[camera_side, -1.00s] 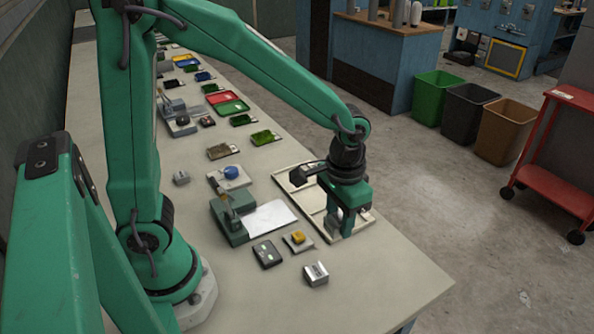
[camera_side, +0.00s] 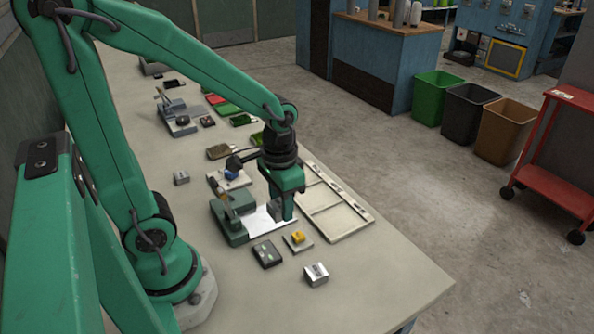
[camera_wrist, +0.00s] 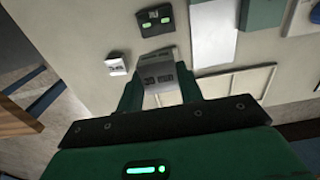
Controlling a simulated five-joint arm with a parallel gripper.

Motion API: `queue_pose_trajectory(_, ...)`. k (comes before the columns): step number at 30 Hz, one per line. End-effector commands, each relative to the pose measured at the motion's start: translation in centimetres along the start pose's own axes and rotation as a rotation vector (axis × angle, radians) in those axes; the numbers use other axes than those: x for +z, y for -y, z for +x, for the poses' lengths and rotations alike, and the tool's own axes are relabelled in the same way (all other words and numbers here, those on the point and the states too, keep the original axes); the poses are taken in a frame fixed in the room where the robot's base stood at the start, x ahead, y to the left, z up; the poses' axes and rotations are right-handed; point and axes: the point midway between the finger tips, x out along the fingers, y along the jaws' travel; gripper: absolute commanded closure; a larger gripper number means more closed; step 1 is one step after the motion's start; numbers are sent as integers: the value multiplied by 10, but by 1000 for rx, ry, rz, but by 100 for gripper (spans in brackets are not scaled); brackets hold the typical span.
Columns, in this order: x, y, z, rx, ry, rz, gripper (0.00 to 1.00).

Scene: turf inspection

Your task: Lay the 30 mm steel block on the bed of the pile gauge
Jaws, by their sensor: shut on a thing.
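My gripper (camera_side: 283,211) is shut on a grey steel block (camera_wrist: 159,74), which shows between the fingers in the wrist view with dark markings on its face. In the side view a finger partly hides the block. The pile gauge (camera_side: 229,223) is a green device with a pale flat bed (camera_side: 258,227) on its right. In the side view my gripper and the block are in front of the bed's right part. In the wrist view the bed (camera_wrist: 214,38) is beyond and right of the block. I cannot tell the gap between block and bed.
A second small steel block (camera_side: 316,274) stands near the table's front. A dark box with green lights (camera_side: 267,254) and a plate with a yellow piece (camera_side: 299,241) lie before the gauge. A cream compartment tray (camera_side: 345,233) lies to the right. The front right table is clear.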

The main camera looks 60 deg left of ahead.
Motion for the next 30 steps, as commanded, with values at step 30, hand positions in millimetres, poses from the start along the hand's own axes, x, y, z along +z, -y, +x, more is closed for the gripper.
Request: queue_pose_trajectory(30,-17,109,66,0,-1,-2,98)
